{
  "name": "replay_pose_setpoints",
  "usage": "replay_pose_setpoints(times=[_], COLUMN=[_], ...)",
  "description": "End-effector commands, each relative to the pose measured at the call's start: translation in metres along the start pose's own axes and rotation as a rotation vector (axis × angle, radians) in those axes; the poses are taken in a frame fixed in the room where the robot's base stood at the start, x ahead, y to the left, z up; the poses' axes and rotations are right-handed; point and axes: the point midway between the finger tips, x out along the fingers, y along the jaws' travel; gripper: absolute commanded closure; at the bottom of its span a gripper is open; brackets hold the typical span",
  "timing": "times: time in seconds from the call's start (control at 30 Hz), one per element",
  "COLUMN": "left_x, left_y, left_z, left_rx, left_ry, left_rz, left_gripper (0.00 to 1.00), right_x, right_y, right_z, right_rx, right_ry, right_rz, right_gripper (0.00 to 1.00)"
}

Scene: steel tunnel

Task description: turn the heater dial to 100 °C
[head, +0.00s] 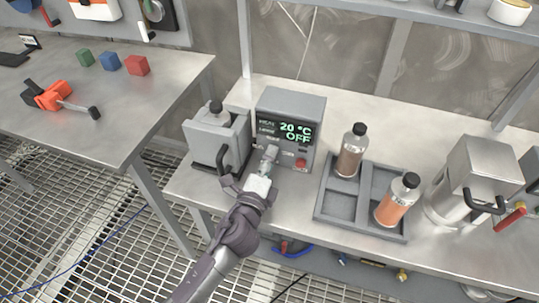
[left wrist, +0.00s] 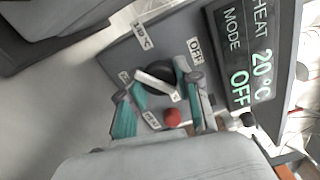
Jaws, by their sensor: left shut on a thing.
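The grey heater (head: 290,107) stands on the right-hand bench, and its screen (head: 286,131) reads 20 °C and OFF. The screen also shows in the left wrist view (left wrist: 244,60). The black dial (left wrist: 183,71) has a pale pointer bar and small labels around it; one reads OFF, the others are hard to read. My left gripper (head: 267,158) is at the heater's front and mostly hides the dial in the head view. In the left wrist view its teal-padded fingers (left wrist: 160,88) are shut on the dial, one on each side. My right gripper is out of view.
A red button (head: 301,163) is close to the dial. A grey box with a black handle (head: 212,135) stands just left of the heater. A tray (head: 327,207) with two bottles is to the right, then a metal canister (head: 468,180).

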Motion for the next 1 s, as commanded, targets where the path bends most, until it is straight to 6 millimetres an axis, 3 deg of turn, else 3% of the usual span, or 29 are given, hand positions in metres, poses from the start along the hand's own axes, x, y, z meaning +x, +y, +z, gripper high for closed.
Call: replay_pose_setpoints(times=[0.5,1.0], left_x=[-0.001,-0.001], left_y=[0.001,0.002], left_z=[0.000,0.000], left_rx=[0.442,0.615], left_ry=[0.002,0.001], left_rz=[0.003,0.002], left_gripper=[1.00,1.00], right_x=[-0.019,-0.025], right_y=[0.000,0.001], right_z=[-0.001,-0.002], right_rx=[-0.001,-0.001], right_ry=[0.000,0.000], right_rz=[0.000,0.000], right_gripper=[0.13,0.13])
